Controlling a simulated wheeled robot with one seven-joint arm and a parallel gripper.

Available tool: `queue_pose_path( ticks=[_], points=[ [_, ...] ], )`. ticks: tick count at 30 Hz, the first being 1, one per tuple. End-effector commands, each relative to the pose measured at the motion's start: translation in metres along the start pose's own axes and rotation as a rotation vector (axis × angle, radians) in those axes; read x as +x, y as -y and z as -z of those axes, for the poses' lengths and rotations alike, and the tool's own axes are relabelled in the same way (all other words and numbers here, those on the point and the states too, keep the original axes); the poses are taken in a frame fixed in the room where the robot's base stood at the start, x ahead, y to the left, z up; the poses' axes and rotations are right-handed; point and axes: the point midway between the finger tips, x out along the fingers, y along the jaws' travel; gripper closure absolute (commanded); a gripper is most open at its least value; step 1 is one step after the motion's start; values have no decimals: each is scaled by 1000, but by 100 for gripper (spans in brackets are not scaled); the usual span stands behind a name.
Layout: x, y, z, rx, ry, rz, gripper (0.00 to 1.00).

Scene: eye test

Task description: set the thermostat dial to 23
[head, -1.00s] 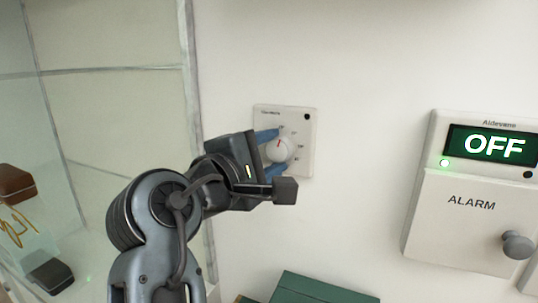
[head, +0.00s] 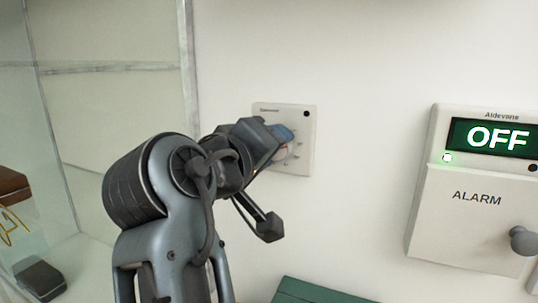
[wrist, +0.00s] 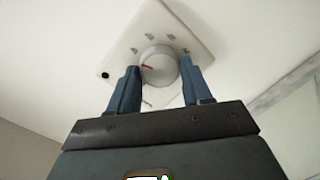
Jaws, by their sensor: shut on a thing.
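The thermostat is a white square plate (head: 302,160) on the wall, with a dark dot in its upper right corner. Its round white dial (wrist: 163,74) shows in the wrist view between my two blue fingers. A red pointer line on the dial points left in that view, and the marks around it are too small to read. My gripper (head: 284,140) is shut on the dial, one finger on each side. In the head view my gripper and wrist hide most of the dial and the pointer's direction.
To the right is an alarm box (head: 440,225) with a green display (head: 490,137) reading OFF and a grey knob (head: 523,240). A green box (head: 325,292) is below the thermostat. A glass cabinet (head: 105,120) stands at the left. The wall between thermostat and alarm is clear.

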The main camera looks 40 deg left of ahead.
Motion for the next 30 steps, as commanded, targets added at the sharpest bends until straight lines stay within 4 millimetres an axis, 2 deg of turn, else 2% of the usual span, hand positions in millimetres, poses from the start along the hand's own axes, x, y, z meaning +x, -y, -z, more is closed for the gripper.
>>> queue_pose_path(
  ticks=[30],
  points=[
    [1,2,-7,953,-73,116,82]
  ],
)
